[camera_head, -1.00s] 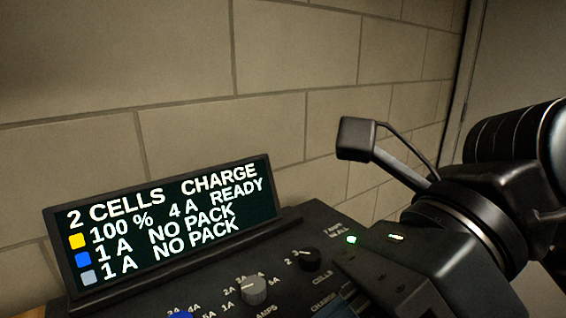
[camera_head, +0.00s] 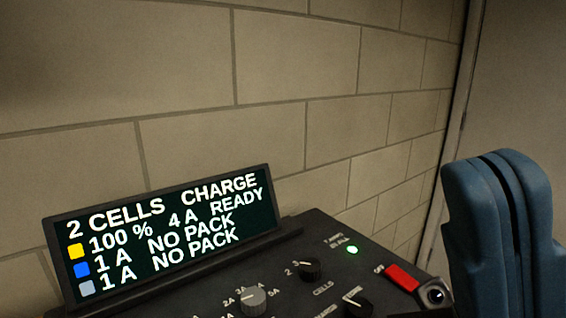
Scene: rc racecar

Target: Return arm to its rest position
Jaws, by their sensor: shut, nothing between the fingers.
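My gripper (camera_head: 496,168) shows at the right edge as blue, rounded fingers pointing up. The fingers are pressed together, with only narrow dark seams between them and nothing held. They stand to the right of the black charger (camera_head: 290,243) and hide part of the wall and door area behind them. The rest of my arm is out of view below the frame. No contact between the fingers and the charger shows.
The charger's tilted display (camera_head: 165,230) reads 2 cells, charge, 100 %, 4 A, ready. Its panel has knobs, a lit green lamp (camera_head: 352,250) and a red switch (camera_head: 403,278). A block wall (camera_head: 290,100) stands behind. The space above the charger is clear.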

